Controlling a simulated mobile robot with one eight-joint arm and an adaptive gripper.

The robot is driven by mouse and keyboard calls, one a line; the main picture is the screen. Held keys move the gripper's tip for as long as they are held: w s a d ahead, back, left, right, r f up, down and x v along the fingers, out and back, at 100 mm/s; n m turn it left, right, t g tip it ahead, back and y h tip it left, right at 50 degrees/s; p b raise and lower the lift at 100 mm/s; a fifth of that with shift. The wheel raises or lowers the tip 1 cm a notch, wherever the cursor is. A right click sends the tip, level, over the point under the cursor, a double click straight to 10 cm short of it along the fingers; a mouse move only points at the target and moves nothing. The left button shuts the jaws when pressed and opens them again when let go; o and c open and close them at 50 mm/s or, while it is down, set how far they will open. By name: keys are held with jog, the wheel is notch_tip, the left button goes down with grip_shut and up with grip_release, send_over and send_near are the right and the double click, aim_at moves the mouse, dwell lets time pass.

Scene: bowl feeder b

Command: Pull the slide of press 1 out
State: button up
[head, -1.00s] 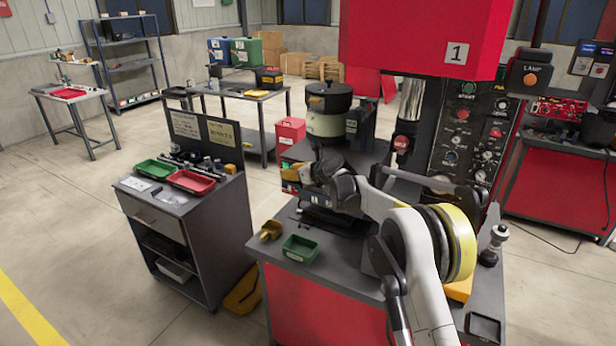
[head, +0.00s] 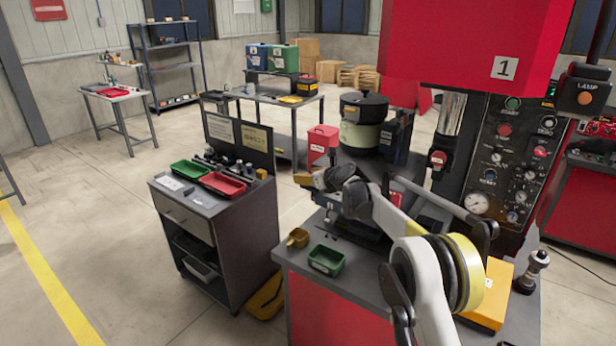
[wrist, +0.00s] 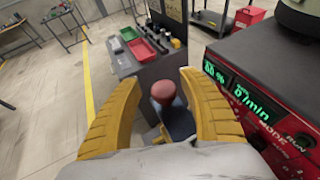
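Press 1 (head: 470,45), with a red head marked "1" and a dark control panel, stands at the right in the head view. My gripper (head: 308,180) is in front of the bowl feeder, beside the press. In the wrist view my gripper (wrist: 159,82) has its two yellow fingers apart. A dull red round knob (wrist: 163,93) shows between them, with a blue part (wrist: 180,122) below it. I cannot tell whether the fingers touch the knob, or whether it belongs to the slide. In the head view my arm covers the area where the slide may be.
The feeder's red control box (wrist: 265,95) is close to the right finger. A grey cart (head: 215,235) with green and red trays stands left.

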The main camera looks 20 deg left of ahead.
jog(key=shift+d, duration=0.15)
jog(key=shift+d+r, duration=0.1)
jog(key=shift+d, duration=0.05)
notch_tip(320, 180, up, 4)
send_over(326, 197)
jog(key=shift+r, duration=0.2)
jog(key=shift+s, duration=0.1)
jog(key=s+d+r+n+h+b, duration=0.25)
jog(key=s+d+n, duration=0.35)
jog(key=s+d, duration=0.35)
jog(key=s+d+r+n+h+b, duration=0.2)
jog(key=s+d+r+n, duration=0.1)
jog(key=s+d+n, duration=0.55)
jog(key=s+d+f+n+h+b, duration=0.1)
jog(key=s+d+f+n, duration=0.3)
jog(key=s, duration=0.6)
jog(key=s+d+f+n+g+h+b, duration=0.1)
jog(key=s+d+f+n+h+b, duration=0.1)
jog(key=s+d+f+n, duration=0.2)
jog(key=s+d+f+n+g+h+b, duration=0.1)
jog(key=s+d+f+n, duration=0.3)
jog(key=s+d, duration=0.5)
jog(key=s+f+h, duration=0.1)
jog(key=s, duration=0.6)
jog(key=shift+d+f, duration=0.3)
jog(key=shift+f, duration=0.1)
jog(key=shift+h, duration=0.25)
